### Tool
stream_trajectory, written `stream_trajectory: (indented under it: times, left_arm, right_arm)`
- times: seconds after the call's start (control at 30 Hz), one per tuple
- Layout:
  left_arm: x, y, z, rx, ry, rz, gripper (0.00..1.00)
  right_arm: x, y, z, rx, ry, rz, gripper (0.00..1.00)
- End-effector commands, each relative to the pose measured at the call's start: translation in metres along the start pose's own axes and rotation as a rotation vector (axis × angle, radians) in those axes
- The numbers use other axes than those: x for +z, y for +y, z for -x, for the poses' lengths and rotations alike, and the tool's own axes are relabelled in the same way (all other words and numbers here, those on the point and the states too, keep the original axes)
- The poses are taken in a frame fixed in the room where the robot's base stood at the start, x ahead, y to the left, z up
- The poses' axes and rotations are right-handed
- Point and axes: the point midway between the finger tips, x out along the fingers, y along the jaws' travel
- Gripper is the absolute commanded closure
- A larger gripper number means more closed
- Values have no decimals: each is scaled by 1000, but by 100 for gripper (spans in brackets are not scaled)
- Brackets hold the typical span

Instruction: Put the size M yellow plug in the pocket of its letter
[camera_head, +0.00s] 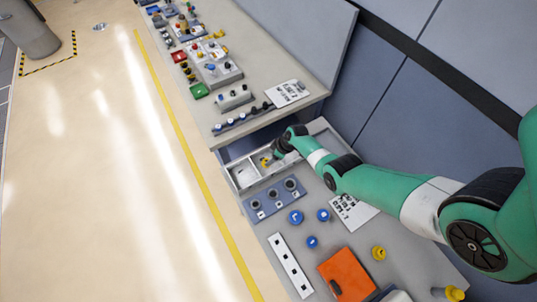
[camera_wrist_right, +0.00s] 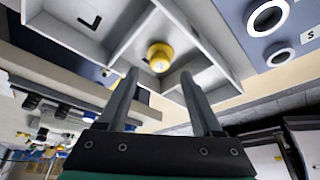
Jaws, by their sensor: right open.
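A yellow plug (camera_wrist_right: 159,57) sits in the grey divided tray (camera_wrist_right: 205,40), close to where its divider walls meet. Its size letter is not readable. In the head view, a small yellow plug (camera_head: 265,161) shows in the tray (camera_head: 243,177). My right gripper (camera_wrist_right: 159,74) is open, its two fingers apart on either side of the plug in the picture; I cannot tell whether they touch it. In the head view my right gripper (camera_head: 277,152) is over the tray. One pocket floor bears an L; the other letters are hidden or unclear. My left gripper is out of view.
Blue plugs (camera_head: 295,216), another yellow plug (camera_head: 378,253), an orange panel (camera_head: 345,272) and a white strip (camera_head: 290,265) lie nearer. A raised shelf (camera_head: 290,75) holds several controls.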

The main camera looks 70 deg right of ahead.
Motion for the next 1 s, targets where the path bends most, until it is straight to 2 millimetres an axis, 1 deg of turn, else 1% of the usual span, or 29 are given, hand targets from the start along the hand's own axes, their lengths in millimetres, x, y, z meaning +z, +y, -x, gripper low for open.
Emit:
stream_trajectory:
  times: [0.03, 0.2, 0.3, 0.47, 0.87, 0.93, 0.97, 1.0]
  left_arm:
    - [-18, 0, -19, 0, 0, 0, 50]
    - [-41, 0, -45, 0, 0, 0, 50]
    - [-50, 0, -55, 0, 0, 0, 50]
    - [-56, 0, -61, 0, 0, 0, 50]
    - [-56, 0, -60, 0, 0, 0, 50]
    - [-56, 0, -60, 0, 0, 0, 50]
    - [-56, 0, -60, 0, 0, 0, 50]
    - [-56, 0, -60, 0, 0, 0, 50]
  right_arm:
    - [-5, 0, 23, 0, 0, -2, 33]
    - [-4, 0, 53, 0, 0, -2, 33]
    - [-3, 0, 65, 0, -1, 0, 33]
    - [-1, 0, 73, 0, 0, 1, 33]
    - [0, 0, 72, 0, 0, 1, 33]
    - [-6, 2, 73, 7, 8, 5, 33]
    - [-12, 4, 75, 16, 17, 10, 33]
    - [-26, 8, 80, 34, 38, 19, 33]
